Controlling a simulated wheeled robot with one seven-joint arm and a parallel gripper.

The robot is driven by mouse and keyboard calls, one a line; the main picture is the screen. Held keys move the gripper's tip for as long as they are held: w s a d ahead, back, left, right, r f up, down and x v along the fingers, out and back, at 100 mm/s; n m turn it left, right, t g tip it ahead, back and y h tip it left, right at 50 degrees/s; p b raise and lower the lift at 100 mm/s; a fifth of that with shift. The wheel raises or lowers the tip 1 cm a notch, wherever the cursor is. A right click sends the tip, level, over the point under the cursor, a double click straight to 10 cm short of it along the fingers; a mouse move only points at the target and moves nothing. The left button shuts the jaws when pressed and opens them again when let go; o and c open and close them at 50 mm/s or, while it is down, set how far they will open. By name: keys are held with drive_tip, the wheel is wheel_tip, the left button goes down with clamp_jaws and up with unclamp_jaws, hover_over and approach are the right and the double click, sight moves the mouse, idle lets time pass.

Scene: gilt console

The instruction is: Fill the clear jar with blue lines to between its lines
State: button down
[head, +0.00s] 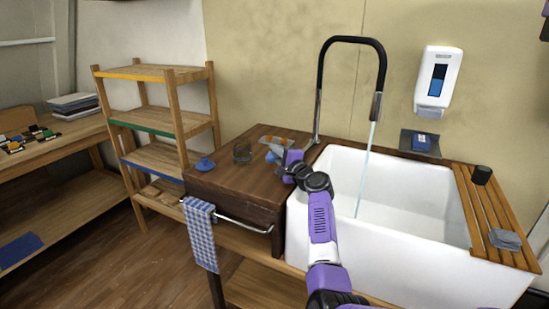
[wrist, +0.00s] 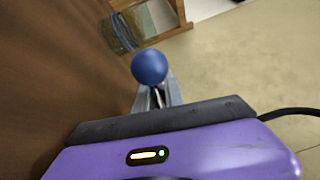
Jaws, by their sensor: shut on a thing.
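What the knob belongs to is hidden. The black tap (head: 353,40) arches over the white sink (head: 400,255), and a thin water stream (head: 366,165) runs from it into the basin.
A blue object (head: 205,163) sits at the counter's left edge. A checked towel (head: 201,232) hangs on the front rail. A slatted board (head: 487,225) with a black cup (head: 481,175) spans the sink's right side.

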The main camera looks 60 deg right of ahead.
drive_tip(key=c, duration=1.4)
unclamp_jaws()
drive_tip(key=shift+c, duration=0.2)
drive_tip(key=shift+v, duration=3.95)
